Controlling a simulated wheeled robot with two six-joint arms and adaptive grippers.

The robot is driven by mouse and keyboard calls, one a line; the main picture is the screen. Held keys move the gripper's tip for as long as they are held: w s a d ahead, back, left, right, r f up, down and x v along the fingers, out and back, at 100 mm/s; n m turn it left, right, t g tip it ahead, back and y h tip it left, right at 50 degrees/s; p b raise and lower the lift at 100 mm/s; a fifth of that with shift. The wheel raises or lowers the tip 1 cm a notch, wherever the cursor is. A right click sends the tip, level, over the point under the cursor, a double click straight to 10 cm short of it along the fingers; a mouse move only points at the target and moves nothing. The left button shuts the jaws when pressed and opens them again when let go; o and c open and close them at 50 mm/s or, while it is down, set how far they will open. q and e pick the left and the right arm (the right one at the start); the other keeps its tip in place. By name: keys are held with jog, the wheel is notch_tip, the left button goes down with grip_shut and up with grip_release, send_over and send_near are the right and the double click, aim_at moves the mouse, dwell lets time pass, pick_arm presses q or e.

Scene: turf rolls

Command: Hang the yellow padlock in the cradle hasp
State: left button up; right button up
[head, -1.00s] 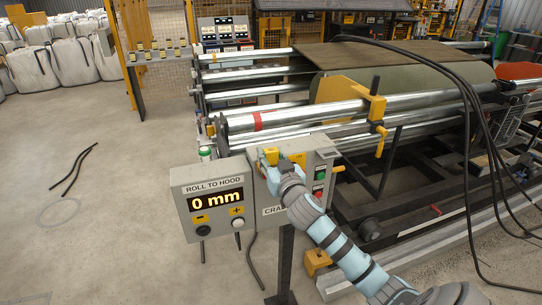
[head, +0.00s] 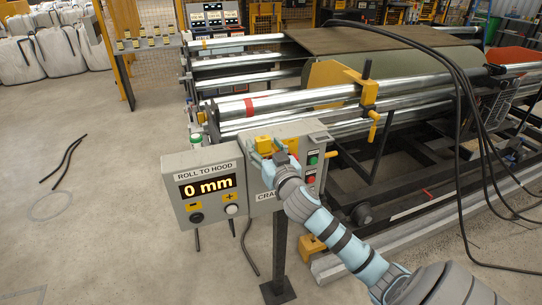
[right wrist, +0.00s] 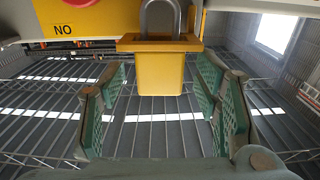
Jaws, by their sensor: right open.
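The yellow padlock (right wrist: 160,75) shows its body and its grey shackle (right wrist: 160,14) in the right wrist view. Its body lies between the open fingers of my right gripper (right wrist: 160,100), with a gap on each side. A wider yellow rim (right wrist: 128,42) crosses between shackle and body; I cannot tell whether it is part of the cradle hasp or whether the shackle passes through anything. In the head view my right gripper (head: 268,157) is at the upper part of the grey cradle box (head: 306,130), by the yellow padlock (head: 264,144). My left gripper is out of view.
A grey display box (head: 205,172) reading "0 mm" stands just left of the cradle box. A dark post (head: 279,245) stands below them. The roller machine (head: 300,98) is behind, and black cables (head: 462,120) hang at the right. The floor at left is mostly clear.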

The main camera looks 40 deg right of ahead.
jog(key=v, duration=1)
jog(key=shift+s, duration=0.1)
